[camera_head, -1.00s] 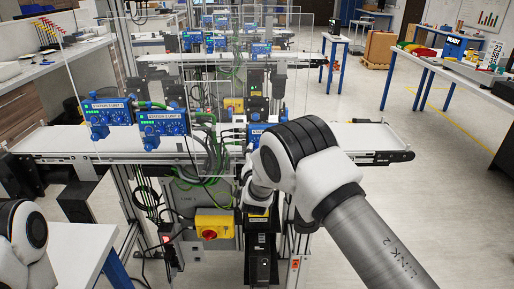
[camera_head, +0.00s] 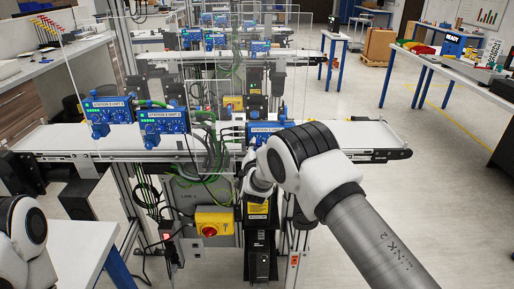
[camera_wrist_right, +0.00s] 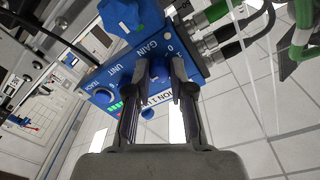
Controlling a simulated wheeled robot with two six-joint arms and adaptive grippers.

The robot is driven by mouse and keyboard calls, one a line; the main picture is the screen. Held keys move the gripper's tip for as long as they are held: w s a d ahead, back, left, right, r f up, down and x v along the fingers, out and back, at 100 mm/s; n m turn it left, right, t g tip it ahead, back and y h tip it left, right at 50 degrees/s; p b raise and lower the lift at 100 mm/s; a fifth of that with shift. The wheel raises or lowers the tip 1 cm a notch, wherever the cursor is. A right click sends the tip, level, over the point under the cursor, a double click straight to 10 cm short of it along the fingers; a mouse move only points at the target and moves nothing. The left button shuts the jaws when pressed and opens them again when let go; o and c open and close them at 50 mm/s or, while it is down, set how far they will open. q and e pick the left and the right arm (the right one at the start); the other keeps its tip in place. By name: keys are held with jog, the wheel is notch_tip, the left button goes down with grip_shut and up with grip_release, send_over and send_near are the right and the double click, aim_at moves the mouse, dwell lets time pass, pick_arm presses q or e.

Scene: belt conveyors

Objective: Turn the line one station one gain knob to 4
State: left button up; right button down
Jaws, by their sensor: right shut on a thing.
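A blue control unit (camera_wrist_right: 98,80) fills the upper middle of the right wrist view. Its face carries the words GAIN and UNIT, and part of a label reading "ION 1 UN". My right gripper (camera_wrist_right: 160,68) is at the GAIN marking with its two dark fingers shut on the gain knob, which is mostly hidden between them. The knob's setting cannot be read. In the head view the blue unit (camera_head: 262,128) shows above my right arm, whose links hide the gripper. Only a white link of my left arm shows at the lower left; its gripper is out of frame.
Another blue knob (camera_wrist_right: 121,15) stands out from the unit beside the gripper. In the head view, two more blue units (camera_head: 163,126) hang left, by clear panels. A yellow-and-red switch (camera_head: 213,222) sits below.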

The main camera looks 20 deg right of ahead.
jog(key=shift+f+n+b, duration=0.2)
jog(key=shift+n+b, duration=0.7)
jog(key=shift+b, duration=0.2)
jog(key=n+b, duration=0.2)
jog(key=shift+n, duration=0.3)
jog(key=n+b, duration=0.1)
jog(key=n, duration=0.1)
jog(key=shift+r+n+b, duration=0.1)
jog(key=shift+n+b, duration=0.2)
jog(key=shift+b, duration=0.05)
jog(key=shift+n+b, duration=0.5)
jog(key=shift+n, duration=0.8)
jog(key=shift+r, duration=0.1)
jog(key=c, duration=1)
grip_release()
